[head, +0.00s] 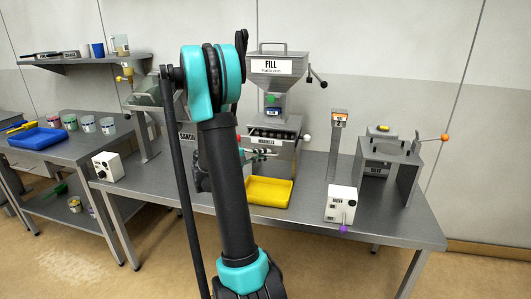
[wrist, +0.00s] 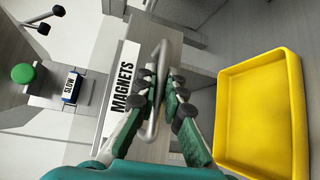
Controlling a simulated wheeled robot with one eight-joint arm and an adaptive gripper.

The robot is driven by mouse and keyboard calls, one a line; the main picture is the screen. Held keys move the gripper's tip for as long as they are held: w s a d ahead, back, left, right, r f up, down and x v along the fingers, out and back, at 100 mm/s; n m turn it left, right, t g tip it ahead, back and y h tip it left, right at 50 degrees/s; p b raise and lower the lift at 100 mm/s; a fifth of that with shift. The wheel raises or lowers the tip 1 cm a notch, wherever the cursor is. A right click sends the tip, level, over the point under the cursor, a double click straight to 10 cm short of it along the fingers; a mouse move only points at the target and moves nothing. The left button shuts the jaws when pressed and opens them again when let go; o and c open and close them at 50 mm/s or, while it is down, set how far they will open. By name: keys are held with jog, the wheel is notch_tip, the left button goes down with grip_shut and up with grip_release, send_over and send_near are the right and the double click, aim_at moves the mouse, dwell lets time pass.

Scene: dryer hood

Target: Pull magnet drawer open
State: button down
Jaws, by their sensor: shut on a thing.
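The magnet drawer has a grey front with a white MAGNETS label (wrist: 122,82), which shows sideways in the wrist view. Its label also shows in the head view (head: 262,141), under the FILL hopper. A bent metal bar handle (wrist: 164,46) stands out from the drawer front. My gripper (wrist: 161,88) is shut on the handle, with its dark fingertip pads on both sides of the bar. In the head view my arm hides most of the gripper and the handle.
A yellow tray (head: 269,191) lies on the table just below the drawer; it is close beside my gripper in the wrist view (wrist: 225,110). The FILL hopper (head: 270,84) stands above. A white control box (head: 341,204) and a clamp stand (head: 386,165) are to the right.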

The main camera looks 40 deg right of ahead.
jog(key=s+a, duration=0.6)
jog(key=a, duration=0.1)
jog(key=shift+a, duration=0.1)
jog(key=c, duration=1.6)
grip_release()
jog(key=w+a+r, duration=0.1)
jog(key=a, duration=1)
jog(key=shift+a+r, duration=0.3)
jog(key=shift+a, duration=0.1)
